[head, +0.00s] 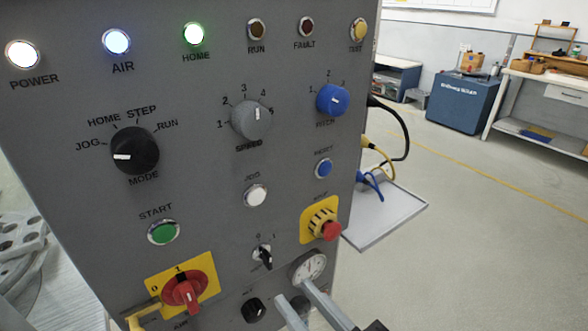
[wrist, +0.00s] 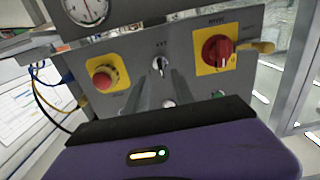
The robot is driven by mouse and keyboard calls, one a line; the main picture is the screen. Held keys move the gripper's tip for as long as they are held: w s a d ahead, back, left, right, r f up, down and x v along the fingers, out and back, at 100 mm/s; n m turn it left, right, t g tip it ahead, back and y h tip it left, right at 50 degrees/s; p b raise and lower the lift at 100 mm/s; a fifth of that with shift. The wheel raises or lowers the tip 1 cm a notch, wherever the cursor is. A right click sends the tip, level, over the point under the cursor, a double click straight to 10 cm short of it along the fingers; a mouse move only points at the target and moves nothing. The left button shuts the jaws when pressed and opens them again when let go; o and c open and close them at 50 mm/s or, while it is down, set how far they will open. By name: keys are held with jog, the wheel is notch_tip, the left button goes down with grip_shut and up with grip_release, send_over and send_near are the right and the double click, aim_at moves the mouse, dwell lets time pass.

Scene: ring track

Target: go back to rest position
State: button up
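My gripper (head: 294,291) is at the bottom of the head view, in front of the lower part of a grey control panel (head: 205,120). Its two grey fingers stand apart with nothing seen between them. In the wrist view, the gripper (wrist: 157,78) points at the panel, with a small black selector switch (wrist: 160,66) showing between the fingers. This picture is turned over relative to the head view. Whether the fingertips touch the panel cannot be told. The purple wrist body (wrist: 190,155) fills the bottom of the wrist view.
The panel carries a red emergency stop (head: 331,231), a gauge (head: 308,267), a red rotary switch (head: 184,291), a black mode knob (head: 134,150) and a green start button (head: 163,232). POWER, AIR and HOME lamps are lit. Cables hang at its right side. Open floor (head: 470,220) lies to the right.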

jog(key=s+d+f+m+t+h+p, duration=0.2)
jog(key=s+d+m+t+h, duration=0.3)
jog(key=d, duration=0.7)
jog(key=s+d+f+m+g+h+p, duration=0.1)
jog(key=s+d+f+g+h+p, duration=0.1)
jog(key=s, duration=0.8)
jog(key=s+d+f+m+g+h+p, duration=0.1)
jog(key=s+d+f+g+h+p, duration=0.1)
jog(key=s, duration=0.8)
jog(key=shift+d+f+g+h, duration=0.55)
jog(key=shift+d+f, duration=0.2)
jog(key=shift+d, duration=0.35)
